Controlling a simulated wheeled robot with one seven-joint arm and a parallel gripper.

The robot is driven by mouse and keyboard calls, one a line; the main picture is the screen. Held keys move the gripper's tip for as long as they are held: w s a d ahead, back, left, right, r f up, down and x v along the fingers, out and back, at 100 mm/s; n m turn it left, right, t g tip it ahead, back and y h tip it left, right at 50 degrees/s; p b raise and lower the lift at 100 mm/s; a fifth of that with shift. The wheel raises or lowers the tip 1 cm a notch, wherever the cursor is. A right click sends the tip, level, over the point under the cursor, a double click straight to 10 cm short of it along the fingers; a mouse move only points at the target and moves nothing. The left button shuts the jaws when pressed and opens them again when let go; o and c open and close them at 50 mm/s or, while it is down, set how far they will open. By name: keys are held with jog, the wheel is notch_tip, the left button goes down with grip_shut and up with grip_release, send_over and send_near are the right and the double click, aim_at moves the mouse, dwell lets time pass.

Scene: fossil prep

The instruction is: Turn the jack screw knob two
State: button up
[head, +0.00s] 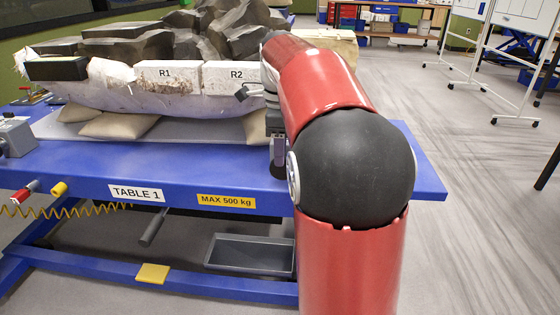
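I cannot make out a jack screw knob marked two in the head view. My red arm with its black joint fills the right middle and hides part of the table's right end. A small dark grey end part, which looks like my gripper (247,92), shows at the arm's left edge, in front of the white block R2 (228,77). Its fingers are too small and too covered to tell open from shut. The white block R1 (168,77) is left of R2. Both are on the near side of a large plaster-jacketed dark fossil block (150,45).
The blue table (80,165) bears the fossil block on tan sandbags (120,125). A grey box (16,137) is at its left end. A grey bar (153,227) and a grey tray (250,254) are below the tabletop. The floor right of the table is clear up to the whiteboards (520,15).

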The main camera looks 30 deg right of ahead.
aim_at(280, 178)
jog(key=shift+f, duration=1.85)
grip_shut()
